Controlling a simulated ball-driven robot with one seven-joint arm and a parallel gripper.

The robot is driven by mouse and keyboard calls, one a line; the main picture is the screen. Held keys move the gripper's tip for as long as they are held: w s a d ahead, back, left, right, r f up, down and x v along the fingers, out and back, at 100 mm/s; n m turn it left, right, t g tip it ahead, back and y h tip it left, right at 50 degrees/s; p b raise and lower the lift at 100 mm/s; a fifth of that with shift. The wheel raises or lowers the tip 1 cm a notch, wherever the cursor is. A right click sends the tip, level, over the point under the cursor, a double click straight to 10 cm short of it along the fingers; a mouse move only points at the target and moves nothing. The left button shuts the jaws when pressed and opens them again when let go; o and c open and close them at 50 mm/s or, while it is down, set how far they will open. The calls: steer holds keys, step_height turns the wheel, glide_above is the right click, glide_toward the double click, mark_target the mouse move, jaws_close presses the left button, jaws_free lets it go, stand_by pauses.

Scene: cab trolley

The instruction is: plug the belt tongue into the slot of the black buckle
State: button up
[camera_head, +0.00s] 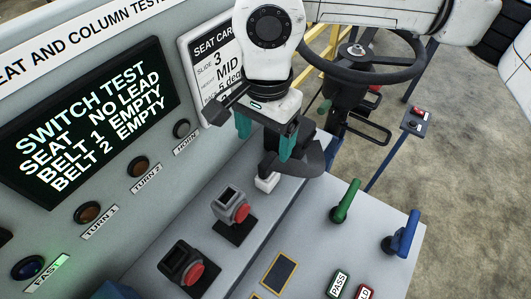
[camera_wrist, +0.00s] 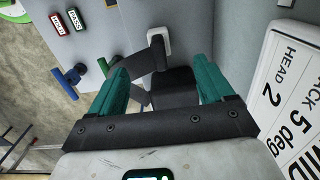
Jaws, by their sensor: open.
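The belt tongue shows as a pale plate (camera_head: 267,182) at the end of a dark body and strap in the head view. In the wrist view its pale plate (camera_wrist: 164,41) lies beyond the fingers, with the dark body between them. My gripper (camera_head: 266,140) is open, its teal fingers above and around the dark body; contact cannot be told. My gripper also shows in the wrist view (camera_wrist: 162,80). The black buckle (camera_head: 176,260), with a red button, stands on the sloping panel at the lower left. Its slot faces up.
A grey buckle (camera_head: 229,202) with a red button stands between the tongue and the black buckle. A green lever (camera_head: 345,200) and a blue lever (camera_head: 403,237) rise at the right. A steering wheel (camera_head: 365,65) is behind. The screen (camera_head: 95,120) reads both belts empty.

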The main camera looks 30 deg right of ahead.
mark_target(268, 158)
steer(key=shift+w+d, duration=0.1)
steer(key=shift+d, duration=0.4)
steer(key=shift+f, duration=0.2)
step_height(268, 158, down, 8)
steer(key=b, duration=0.4)
steer(key=shift+r+b, duration=0.25)
steer(key=shift+b, duration=0.15)
steer(key=shift+f+b, duration=0.6)
steer(key=shift+b, duration=0.2)
steer(key=shift+b, duration=0.35)
steer(key=shift+b, duration=0.4)
jaws_close()
stand_by(0.8)
